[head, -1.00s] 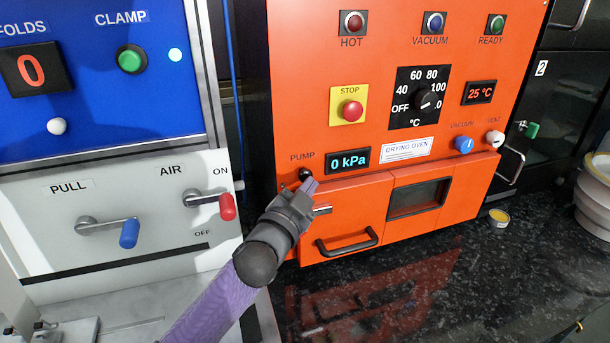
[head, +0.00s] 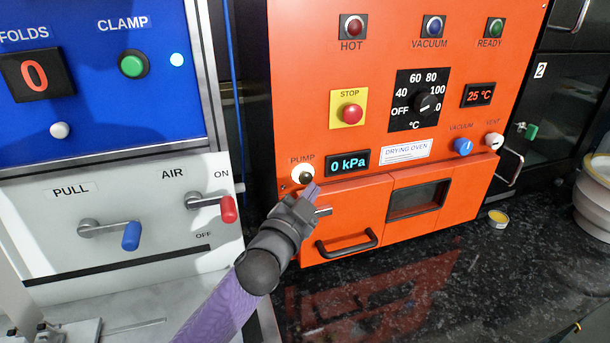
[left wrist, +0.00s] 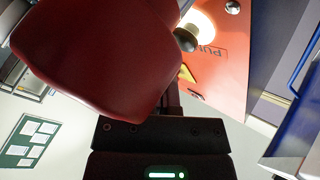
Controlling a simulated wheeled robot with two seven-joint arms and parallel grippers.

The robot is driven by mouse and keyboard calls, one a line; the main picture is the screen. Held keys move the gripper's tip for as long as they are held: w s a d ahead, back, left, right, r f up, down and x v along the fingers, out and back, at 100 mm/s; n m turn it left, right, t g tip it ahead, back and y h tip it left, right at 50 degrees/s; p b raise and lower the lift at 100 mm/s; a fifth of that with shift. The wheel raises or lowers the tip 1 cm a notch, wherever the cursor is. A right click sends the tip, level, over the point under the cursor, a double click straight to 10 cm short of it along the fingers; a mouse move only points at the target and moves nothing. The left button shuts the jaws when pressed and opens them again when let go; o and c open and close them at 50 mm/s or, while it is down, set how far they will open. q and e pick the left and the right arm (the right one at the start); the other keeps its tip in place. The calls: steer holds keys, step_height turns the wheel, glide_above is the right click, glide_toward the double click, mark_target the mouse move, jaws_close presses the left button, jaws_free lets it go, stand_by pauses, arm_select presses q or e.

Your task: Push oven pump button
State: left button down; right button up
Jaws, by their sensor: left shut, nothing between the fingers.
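The pump button (head: 303,174) is on the orange drying oven's front, below the PUMP label at its left. It has a dark knob and a glowing white surround. In the left wrist view the same pump button (left wrist: 196,27) glows at the top right, by the inverted label. My right gripper is out of view.
The pressure display (head: 348,160) reads 0 kPa, right of the button. A red stop button (head: 351,113) is above it. The oven door handle (head: 347,243) is below my gripper. A panel with a red-tipped AIR lever (head: 228,209) stands close on the left.

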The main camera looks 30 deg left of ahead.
arm_select(q)
steer(key=shift+s+d, duration=0.1)
steer(key=s+d+p, duration=0.1)
steer(key=s+d, duration=0.3)
steer(key=shift+d, duration=0.2)
stand_by(1.5)
